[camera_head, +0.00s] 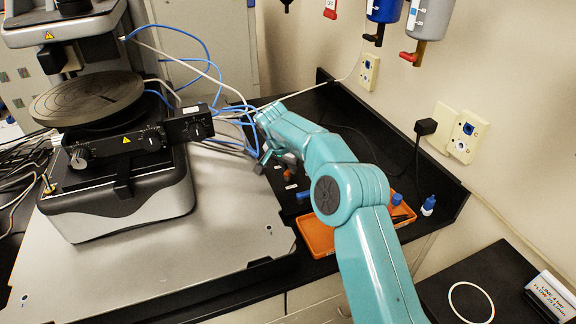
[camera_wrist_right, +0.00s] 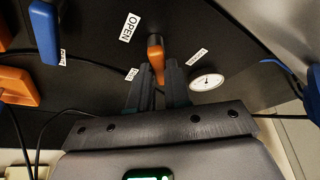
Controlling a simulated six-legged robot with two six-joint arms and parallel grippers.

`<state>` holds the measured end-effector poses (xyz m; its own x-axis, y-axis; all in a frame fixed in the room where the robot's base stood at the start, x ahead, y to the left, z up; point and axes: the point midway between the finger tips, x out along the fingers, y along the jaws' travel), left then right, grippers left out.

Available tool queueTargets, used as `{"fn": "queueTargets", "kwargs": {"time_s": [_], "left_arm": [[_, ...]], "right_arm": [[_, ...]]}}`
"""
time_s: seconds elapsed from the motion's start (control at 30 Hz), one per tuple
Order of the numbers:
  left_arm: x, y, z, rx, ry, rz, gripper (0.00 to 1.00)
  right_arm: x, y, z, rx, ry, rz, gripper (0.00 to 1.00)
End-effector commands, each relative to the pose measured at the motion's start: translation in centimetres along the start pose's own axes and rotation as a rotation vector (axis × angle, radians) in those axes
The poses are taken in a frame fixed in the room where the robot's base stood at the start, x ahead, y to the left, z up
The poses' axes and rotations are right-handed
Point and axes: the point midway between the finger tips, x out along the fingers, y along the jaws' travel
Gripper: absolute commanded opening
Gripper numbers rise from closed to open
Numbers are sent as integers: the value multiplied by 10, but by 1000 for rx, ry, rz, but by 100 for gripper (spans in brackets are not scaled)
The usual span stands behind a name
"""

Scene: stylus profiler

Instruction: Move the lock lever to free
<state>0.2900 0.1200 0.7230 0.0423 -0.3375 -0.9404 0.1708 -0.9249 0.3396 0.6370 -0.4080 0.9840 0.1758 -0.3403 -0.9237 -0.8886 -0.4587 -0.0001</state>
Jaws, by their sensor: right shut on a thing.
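My right gripper (camera_wrist_right: 157,75) points down at the black panel (camera_wrist_right: 95,60) beside the stylus profiler (camera_head: 120,170). In the right wrist view its fingers are shut on an orange-tipped lever (camera_wrist_right: 155,48). I cannot tell from the labels which position the lever is in. In the head view my right gripper (camera_head: 272,160) is partly hidden by its own wrist. My left gripper is not in view.
A round white gauge (camera_wrist_right: 207,82) sits close to the right finger. A blue handle (camera_wrist_right: 46,32) and an orange handle (camera_wrist_right: 18,86) are to the left. Blue cables (camera_head: 235,115) run near the wrist. An orange tray (camera_head: 318,236) lies under my forearm.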

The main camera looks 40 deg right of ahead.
Motion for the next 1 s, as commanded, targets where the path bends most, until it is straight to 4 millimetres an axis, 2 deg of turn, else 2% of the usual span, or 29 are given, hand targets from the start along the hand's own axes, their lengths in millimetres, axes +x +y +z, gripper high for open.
{"fn": "queueTargets", "kwargs": {"time_s": [0.27,0.53,0.8,1.0], "left_arm": [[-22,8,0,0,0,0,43],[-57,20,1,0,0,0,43],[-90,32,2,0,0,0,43],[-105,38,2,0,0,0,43]], "right_arm": [[-4,2,-1,241,-1,101,0],[-7,4,-2,457,0,191,0],[-6,5,-2,595,1,246,0],[-4,6,0,650,2,265,0]]}}
